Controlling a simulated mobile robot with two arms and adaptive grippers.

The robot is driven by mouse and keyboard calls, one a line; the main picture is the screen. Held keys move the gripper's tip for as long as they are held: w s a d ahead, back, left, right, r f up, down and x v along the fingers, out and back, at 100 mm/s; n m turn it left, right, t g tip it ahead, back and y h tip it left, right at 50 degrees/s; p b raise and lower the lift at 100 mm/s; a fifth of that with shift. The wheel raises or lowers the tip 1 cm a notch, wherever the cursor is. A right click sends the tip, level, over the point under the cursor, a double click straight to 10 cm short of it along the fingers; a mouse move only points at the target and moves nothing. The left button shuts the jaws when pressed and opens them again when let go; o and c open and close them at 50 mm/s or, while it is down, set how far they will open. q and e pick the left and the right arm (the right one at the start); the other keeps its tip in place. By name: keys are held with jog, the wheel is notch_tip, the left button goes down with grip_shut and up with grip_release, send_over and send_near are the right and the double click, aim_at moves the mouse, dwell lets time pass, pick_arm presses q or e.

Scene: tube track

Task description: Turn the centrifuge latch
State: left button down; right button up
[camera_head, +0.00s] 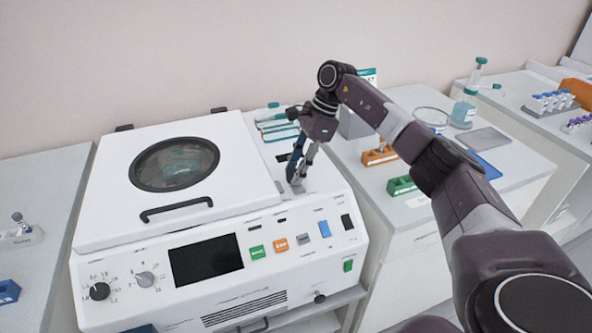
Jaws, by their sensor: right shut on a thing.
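The white centrifuge (330,255) stands on the bench, left of the middle. Its lid (110,190), with a round dark window and a black handle, looks closed. My right gripper (294,180) comes in from the right and points down at the top deck, just right of the lid. It is shut on the small grey latch (298,188) there. The fingers hide much of the latch, so I cannot tell how far it is turned. My left gripper is out of view.
The front panel has a dark screen (205,260), two knobs, and green, orange and blue buttons. Right of the centrifuge stand an orange rack (380,156) and a green rack (401,186). A tube rack (551,102) stands on the far right bench. My right arm spans the right side.

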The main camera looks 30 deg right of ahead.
jog(key=shift+w+r+n, duration=0.1)
jog(key=shift+n, duration=0.2)
dwell(0.4)
jog(key=o, duration=1.1)
jog(key=v, duration=1.2)
